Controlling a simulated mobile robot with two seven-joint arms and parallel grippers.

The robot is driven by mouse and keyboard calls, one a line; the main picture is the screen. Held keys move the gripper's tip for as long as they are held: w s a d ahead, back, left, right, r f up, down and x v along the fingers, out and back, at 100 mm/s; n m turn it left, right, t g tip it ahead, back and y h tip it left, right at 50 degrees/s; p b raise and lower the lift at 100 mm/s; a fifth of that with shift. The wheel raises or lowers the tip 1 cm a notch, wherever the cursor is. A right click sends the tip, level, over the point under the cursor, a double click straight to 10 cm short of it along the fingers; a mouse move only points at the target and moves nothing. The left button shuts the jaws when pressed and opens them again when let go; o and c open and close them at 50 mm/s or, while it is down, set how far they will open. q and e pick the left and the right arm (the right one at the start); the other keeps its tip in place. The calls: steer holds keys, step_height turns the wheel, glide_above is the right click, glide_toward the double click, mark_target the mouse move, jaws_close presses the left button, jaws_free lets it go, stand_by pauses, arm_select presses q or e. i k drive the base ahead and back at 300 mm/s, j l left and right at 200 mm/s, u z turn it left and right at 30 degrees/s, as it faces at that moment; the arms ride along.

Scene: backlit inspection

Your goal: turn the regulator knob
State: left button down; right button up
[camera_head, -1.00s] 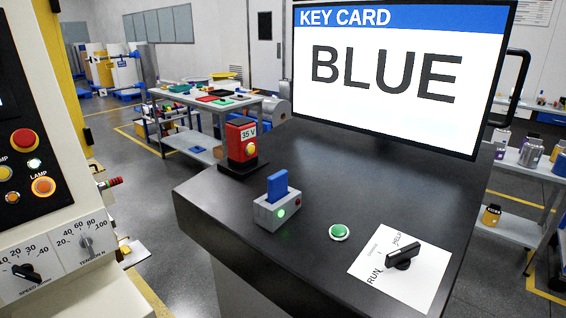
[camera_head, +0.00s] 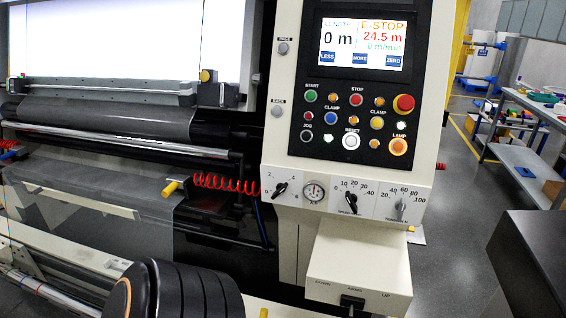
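A small black knob (camera_head: 281,189) with a scale around it sits at the left end of the white panel strip below the dark control panel. I take it for the regulator knob. A round pressure gauge (camera_head: 314,191) is just right of it; its reading is too small to tell. Further right are a black knob (camera_head: 351,202) on a scale from 0 to 40 and a grey tension knob (camera_head: 402,206). Neither gripper shows in the head view, and nothing is seen touching the knobs.
The dark control panel (camera_head: 340,155) carries several coloured buttons, a red emergency stop (camera_head: 404,103) and a lit screen (camera_head: 360,45). A white box (camera_head: 362,262) with a black switch juts out below the strip. A red coiled hose (camera_head: 225,182) hangs left. A dark console (camera_head: 530,260) stands right.

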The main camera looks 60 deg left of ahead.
mark_target(281, 187)
steer(key=u, duration=2.1)
